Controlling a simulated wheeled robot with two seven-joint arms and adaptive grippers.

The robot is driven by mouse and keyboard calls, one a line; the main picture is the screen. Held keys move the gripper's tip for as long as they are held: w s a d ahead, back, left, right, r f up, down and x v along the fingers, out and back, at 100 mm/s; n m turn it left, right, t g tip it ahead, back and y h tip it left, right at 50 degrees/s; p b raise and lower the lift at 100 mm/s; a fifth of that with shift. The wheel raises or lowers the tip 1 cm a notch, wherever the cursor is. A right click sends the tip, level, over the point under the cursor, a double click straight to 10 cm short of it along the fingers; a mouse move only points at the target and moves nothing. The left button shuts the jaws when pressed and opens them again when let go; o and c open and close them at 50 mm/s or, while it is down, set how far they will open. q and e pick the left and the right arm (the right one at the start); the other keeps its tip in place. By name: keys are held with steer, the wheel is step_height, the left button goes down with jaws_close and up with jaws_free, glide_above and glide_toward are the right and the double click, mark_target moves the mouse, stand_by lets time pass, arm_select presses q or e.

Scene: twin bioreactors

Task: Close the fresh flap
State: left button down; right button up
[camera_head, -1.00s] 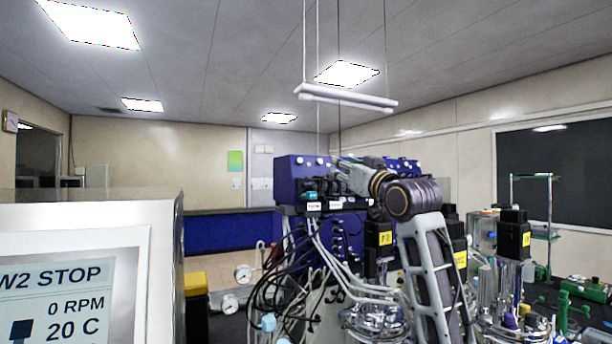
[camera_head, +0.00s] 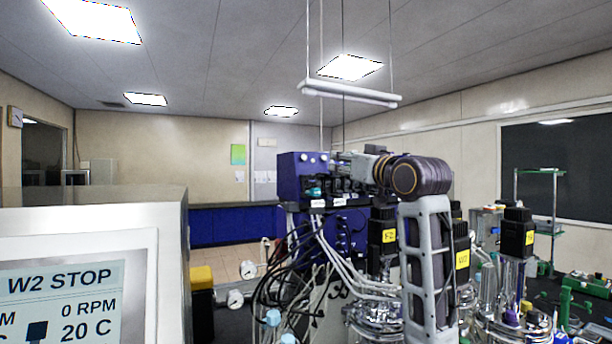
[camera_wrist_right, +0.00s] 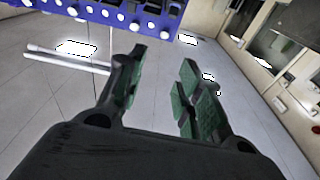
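No flap marked fresh can be made out in either view. The blue pump unit (camera_head: 297,174) stands in the middle of the head view, with white knobs, dark fittings and small labels on its front. It also crosses the top of the right wrist view (camera_wrist_right: 120,14). My right gripper (camera_head: 342,168) is in front of this unit, and my forearm and wrist hide its right part. In the right wrist view my right gripper (camera_wrist_right: 161,82) is open, its green-padded fingers apart with nothing between them. Whether it touches the unit cannot be told. My left gripper is not in view.
A bioreactor with a black motor (camera_head: 382,232) and tubing stands below the unit, and another motor (camera_head: 515,233) stands to the right. A white cabinet with a display (camera_head: 62,300) fills the lower left. A lamp (camera_head: 350,93) hangs above.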

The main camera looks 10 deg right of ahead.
mark_target(312, 177)
steer(key=f, duration=0.1)
steer(key=f+g, duration=0.1)
steer(key=f, duration=0.1)
steer(key=shift+a+n+g, duration=0.3)
steer(key=shift+a, duration=0.1)
steer(key=shift+w, duration=0.15)
steer(key=shift+p+x, duration=2.35)
steer(key=shift+x, duration=4.45)
steer(key=shift+f, duration=0.1)
steer(key=c, duration=0.7)
